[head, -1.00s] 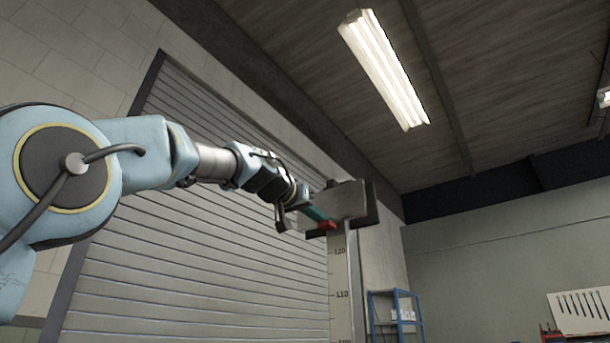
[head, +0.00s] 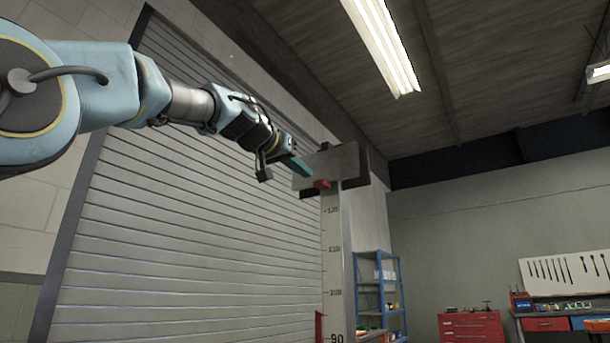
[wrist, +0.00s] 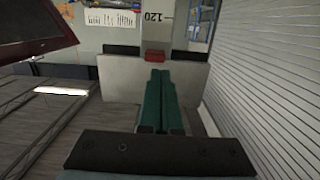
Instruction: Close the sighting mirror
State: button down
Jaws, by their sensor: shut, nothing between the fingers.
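The sighting mirror appears to be the flat grey plate (head: 335,163) at the top of an upright scaled post (head: 338,260). A dark block shows behind the plate, and a small red tab (head: 322,184) sits at its lower edge. In the wrist view the plate (wrist: 115,78) spans the middle, with the red tab (wrist: 155,56) at its edge. My gripper (head: 309,176) is shut and empty, its green fingers (wrist: 159,72) together. The fingertips overlap the plate in the wrist view and lie by its left edge in the head view. I cannot tell whether they touch it.
A ribbed shutter (head: 190,230) runs behind my arm. A blue shelf rack (head: 380,295), a red cabinet (head: 470,327) and a tool board (head: 565,271) stand farther back. A dark panel with a red edge (wrist: 35,28) fills the wrist view's upper left.

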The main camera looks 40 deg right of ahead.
jog(key=b+v, duration=0.3)
jog(key=v, duration=0.5)
jog(key=shift+a+f, duration=0.15)
jog(key=shift+f, duration=0.15)
